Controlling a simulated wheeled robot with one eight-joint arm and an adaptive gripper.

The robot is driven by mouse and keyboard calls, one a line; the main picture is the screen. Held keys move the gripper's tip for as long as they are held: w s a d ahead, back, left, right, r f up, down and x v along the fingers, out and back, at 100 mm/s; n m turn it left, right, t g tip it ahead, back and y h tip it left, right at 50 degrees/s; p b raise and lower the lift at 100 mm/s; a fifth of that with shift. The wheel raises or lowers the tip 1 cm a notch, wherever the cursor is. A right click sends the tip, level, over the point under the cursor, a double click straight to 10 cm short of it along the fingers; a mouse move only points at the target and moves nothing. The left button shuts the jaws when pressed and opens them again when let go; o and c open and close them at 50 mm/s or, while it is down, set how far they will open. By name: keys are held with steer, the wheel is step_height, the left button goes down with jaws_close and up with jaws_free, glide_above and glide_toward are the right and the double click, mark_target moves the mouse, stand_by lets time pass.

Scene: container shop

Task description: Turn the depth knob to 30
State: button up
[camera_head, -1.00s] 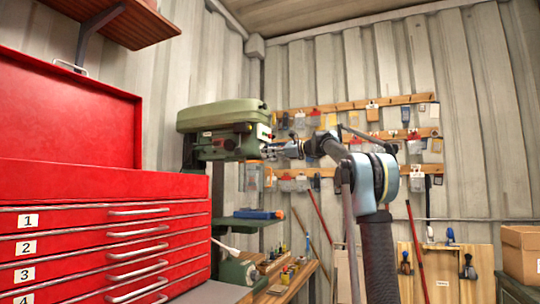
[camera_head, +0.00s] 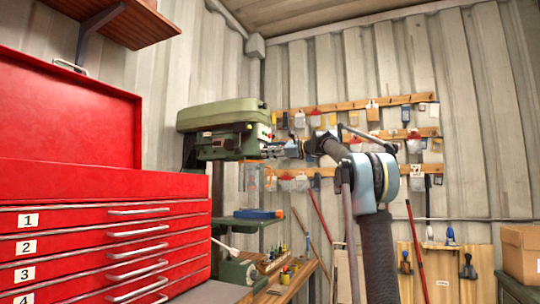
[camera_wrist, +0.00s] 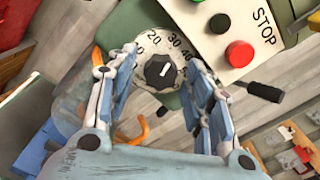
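The depth knob (camera_wrist: 160,72) is black and sits in the middle of a white round dial (camera_wrist: 127,62) in the wrist view. Its white mark points to the upper right, roughly between 30 and 40. My gripper (camera_wrist: 161,66) is open, with one finger on each side of the knob. I see gaps between the fingers and the knob; contact is not visible. In the head view, my gripper (camera_head: 283,150) is at the right side of the green drill press (camera_head: 222,112), and the knob is too small to make out there.
A panel with a red stop button (camera_wrist: 239,53), a black button (camera_wrist: 219,23) and a green button lies near the right finger. A black-tipped lever (camera_wrist: 264,91) is to the right. A red tool chest (camera_head: 100,185) stands at the left.

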steer(key=v, duration=1.2)
steer(key=shift+f, duration=0.1)
stand_by(0.4)
steer(key=s+d+f+n+g+h, duration=0.15)
steer(key=s+f+n+h, duration=0.25)
steer(key=s+f, duration=1)
steer(key=s+f+n+g+h, duration=0.2)
steer(key=s+f+n+h, duration=0.2)
steer(key=s+f, duration=1.05)
steer(key=s+d+f+n+h, duration=0.2)
steer(key=s+d+f, duration=0.3)
steer(key=f, duration=0.8)
steer(key=s+d+f+n+h, duration=0.2)
steer(key=s+d+f+h, duration=0.2)
steer(key=s+f, duration=0.4)
steer(key=s+d+f+n+h, duration=0.3)
steer(key=s+d+f, duration=0.3)
steer(key=f, duration=1.4)
steer(key=shift+s, duration=0.8)
steer(key=shift+g, duration=0.25)
